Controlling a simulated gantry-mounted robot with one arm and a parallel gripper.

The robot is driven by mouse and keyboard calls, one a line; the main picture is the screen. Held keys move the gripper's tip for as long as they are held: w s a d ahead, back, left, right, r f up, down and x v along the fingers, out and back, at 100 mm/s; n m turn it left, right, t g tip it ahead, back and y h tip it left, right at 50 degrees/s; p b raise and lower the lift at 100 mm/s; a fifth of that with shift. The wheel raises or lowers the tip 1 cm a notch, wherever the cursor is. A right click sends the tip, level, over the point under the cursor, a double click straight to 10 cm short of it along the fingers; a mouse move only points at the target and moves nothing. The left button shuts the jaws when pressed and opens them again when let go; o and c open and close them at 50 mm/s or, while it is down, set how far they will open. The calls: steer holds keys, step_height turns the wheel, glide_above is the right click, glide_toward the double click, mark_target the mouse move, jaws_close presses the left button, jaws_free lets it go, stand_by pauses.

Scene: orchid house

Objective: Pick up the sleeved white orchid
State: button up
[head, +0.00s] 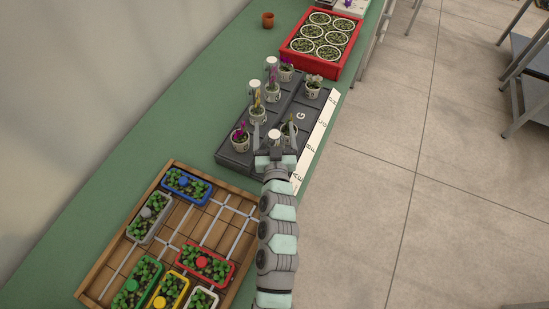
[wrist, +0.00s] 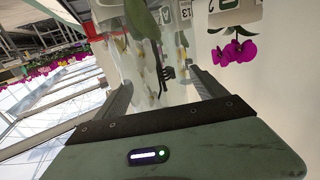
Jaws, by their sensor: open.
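In the wrist view, a clear sleeve with pale whitish flowers and a dark stem, the sleeved white orchid (wrist: 152,62), stands between the two fingers of my gripper (wrist: 161,80). The fingers are open, with gaps visible at both sides. In the head view my gripper (head: 274,125) is over the near part of the dark tray (head: 233,158), its fingers either side of a round white top (head: 274,134) that seems to belong to the sleeved orchid. The orchid's pot is mostly hidden there by my gripper.
A wooden tray of seedling boxes (head: 190,235) lies nearer. A red crate (head: 293,62) stands beyond.

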steer(key=shift+f, duration=0.1)
steer(key=shift+c, duration=0.7)
jaws_close()
